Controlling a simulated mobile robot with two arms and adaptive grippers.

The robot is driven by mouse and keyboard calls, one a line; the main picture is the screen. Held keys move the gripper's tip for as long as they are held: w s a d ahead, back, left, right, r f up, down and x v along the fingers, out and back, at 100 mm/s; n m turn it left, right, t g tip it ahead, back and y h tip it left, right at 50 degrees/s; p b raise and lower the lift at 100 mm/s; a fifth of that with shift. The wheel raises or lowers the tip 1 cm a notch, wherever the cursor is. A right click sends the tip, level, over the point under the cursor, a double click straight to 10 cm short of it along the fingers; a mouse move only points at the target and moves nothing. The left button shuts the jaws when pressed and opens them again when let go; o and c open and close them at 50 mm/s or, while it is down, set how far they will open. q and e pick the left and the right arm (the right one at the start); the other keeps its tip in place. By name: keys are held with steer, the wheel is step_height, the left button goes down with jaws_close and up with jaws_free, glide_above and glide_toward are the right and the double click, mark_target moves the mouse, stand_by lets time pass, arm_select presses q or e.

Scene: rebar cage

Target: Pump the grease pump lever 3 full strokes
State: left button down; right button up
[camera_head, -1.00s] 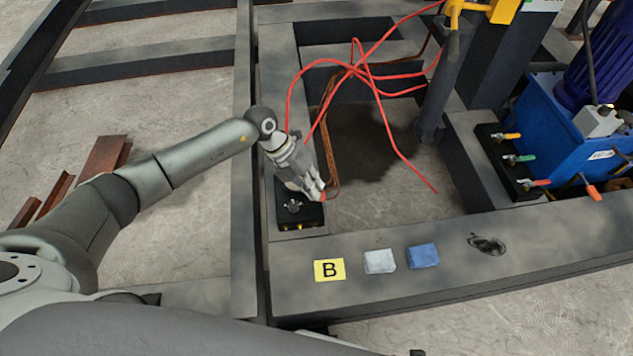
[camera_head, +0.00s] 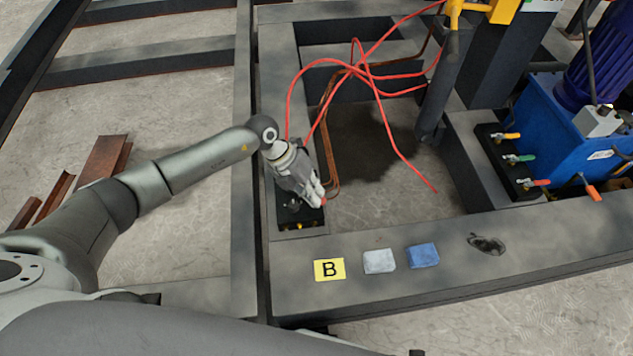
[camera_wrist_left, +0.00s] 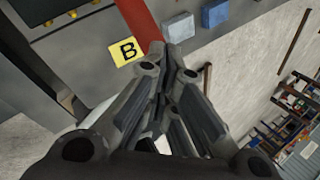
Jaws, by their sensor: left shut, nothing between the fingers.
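The grease pump is a dark block (camera_head: 300,217) with small brass fittings on the left beam of the frame, partly hidden by my left gripper. My left gripper (camera_head: 318,197) is over the block, pointing down and to the right, with its fingers shut. A small red piece shows at its fingertips. In the left wrist view, a red bar (camera_wrist_left: 139,20), which looks like the pump lever, runs from the top edge to the shut fingertips (camera_wrist_left: 170,50). Whether they touch it I cannot tell. The right gripper is not in view.
A yellow label B (camera_head: 329,270), a grey block (camera_head: 379,261), a blue block (camera_head: 423,255) and a dark patch lie on the front beam. Red hoses (camera_head: 382,130) cross the opening. A blue tank (camera_head: 560,130) with a valve manifold stands at the right.

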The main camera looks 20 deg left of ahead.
arm_select(q)
steer(key=shift+s+d+f, duration=0.15)
steer(key=shift+s+f, duration=0.15)
steer(key=shift+f, duration=0.05)
steer(key=shift+s+d+f, duration=0.15)
steer(key=shift+s+f, duration=0.25)
steer(key=shift+f, duration=0.15)
steer(key=shift+s+f, duration=0.1)
steer(key=shift+s+d+f, duration=0.15)
steer(key=shift+s+f, duration=0.1)
steer(key=shift+f, duration=0.25)
